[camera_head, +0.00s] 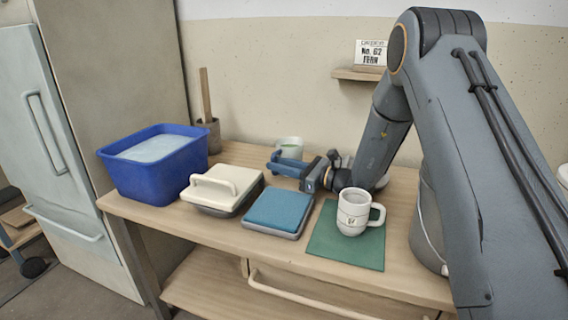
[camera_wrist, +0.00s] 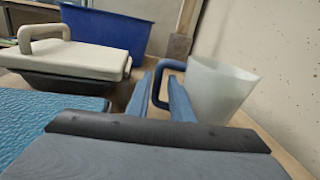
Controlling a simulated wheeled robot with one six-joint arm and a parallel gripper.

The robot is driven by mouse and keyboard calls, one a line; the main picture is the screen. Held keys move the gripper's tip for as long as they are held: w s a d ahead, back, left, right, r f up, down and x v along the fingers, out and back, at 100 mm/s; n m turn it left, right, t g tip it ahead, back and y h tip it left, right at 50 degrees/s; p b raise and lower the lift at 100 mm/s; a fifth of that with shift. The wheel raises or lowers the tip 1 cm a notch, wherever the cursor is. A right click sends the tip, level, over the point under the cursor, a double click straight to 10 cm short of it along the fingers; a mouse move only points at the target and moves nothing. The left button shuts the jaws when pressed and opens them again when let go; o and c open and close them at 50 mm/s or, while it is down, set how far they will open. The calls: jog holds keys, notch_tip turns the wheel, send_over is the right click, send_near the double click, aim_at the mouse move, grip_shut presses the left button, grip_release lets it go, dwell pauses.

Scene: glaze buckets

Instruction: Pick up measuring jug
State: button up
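The measuring jug (camera_wrist: 222,92) is a translucent pale cup with a dark blue handle (camera_wrist: 157,86), upright at the right in the wrist view. In the head view the jug (camera_head: 290,149) stands at the back of the bench, partly hidden by my gripper (camera_head: 282,160). My gripper's two blue fingers (camera_wrist: 161,98) point forward in the wrist view, with a gap between them. The jug's handle shows in line with that gap, near the fingertips. I cannot tell whether the fingers touch it.
A white mug (camera_head: 353,213) stands on a green mat (camera_head: 325,244) at the front right. A blue-topped block (camera_head: 278,209), a cream-handled lidded box (camera_head: 222,183) and a blue bucket (camera_head: 150,178) stand to the left. A brown pot (camera_head: 209,136) with a wooden stick is behind.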

jog(key=shift+x, duration=1.1)
grip_shut()
dwell(0.5)
